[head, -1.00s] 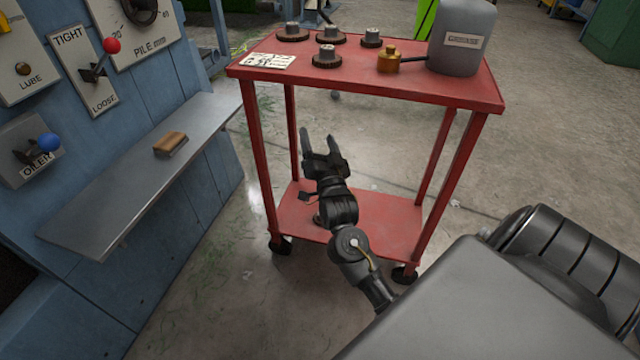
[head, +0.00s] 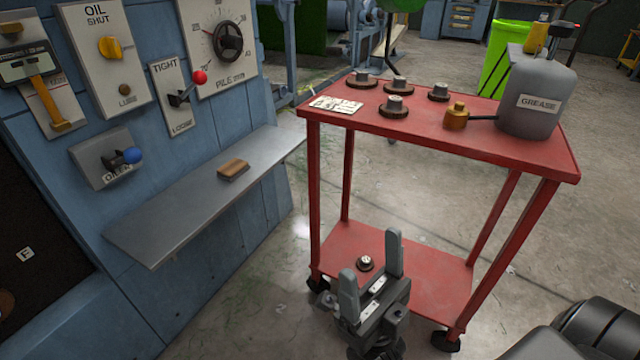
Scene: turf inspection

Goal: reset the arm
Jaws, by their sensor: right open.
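My right gripper (head: 371,272) is in the lower middle of the head view, in front of the red cart's lower shelf. Its two grey fingers point up and stand apart, with nothing held between them. A small round part (head: 365,263) shows in the gap between the fingers and seems to rest on the lower shelf behind. My left gripper is not in view.
The red cart (head: 440,130) carries several dark gears (head: 395,105), a white card (head: 336,104), a brass pot (head: 456,116) and a grey grease can (head: 537,95). A blue machine with a metal ledge (head: 190,200), wooden-backed brush (head: 233,169) and levers stands left. Floor between is clear.

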